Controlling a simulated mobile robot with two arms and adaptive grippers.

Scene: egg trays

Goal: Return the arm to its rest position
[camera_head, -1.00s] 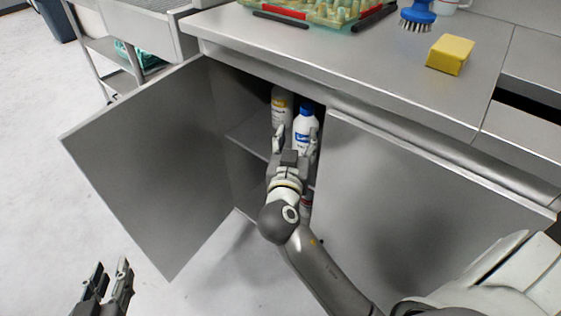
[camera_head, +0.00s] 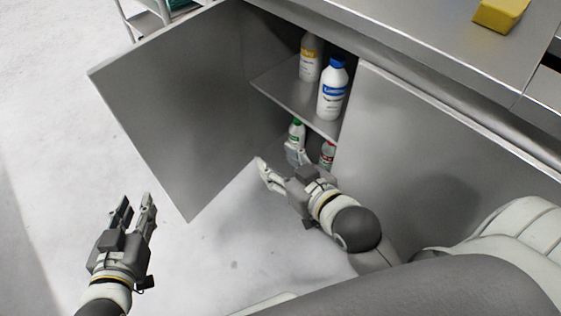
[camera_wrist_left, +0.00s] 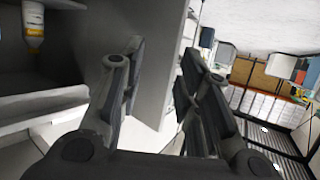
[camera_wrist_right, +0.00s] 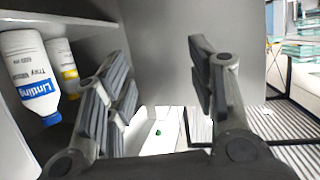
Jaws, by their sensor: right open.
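My right gripper (camera_head: 278,160) is open and empty, just outside the open cabinet and lower than its shelf. Its spread, empty fingers also show in the right wrist view (camera_wrist_right: 160,70). My left gripper (camera_head: 134,206) is open and empty above the floor, left of the right one and in front of the open door. A white bottle with a blue cap and blue label (camera_head: 331,92) stands upright on the cabinet shelf, apart from both grippers. It also shows at the left of the right wrist view (camera_wrist_right: 28,75).
A yellow-labelled bottle (camera_head: 310,58) stands behind it on the shelf (camera_head: 284,88). Green-capped (camera_head: 296,133) and red-labelled (camera_head: 327,155) bottles stand below, partly hidden by my right gripper. The open cabinet door (camera_head: 180,115) hangs at the left. A yellow sponge (camera_head: 499,13) lies on the counter. Open floor lies lower left.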

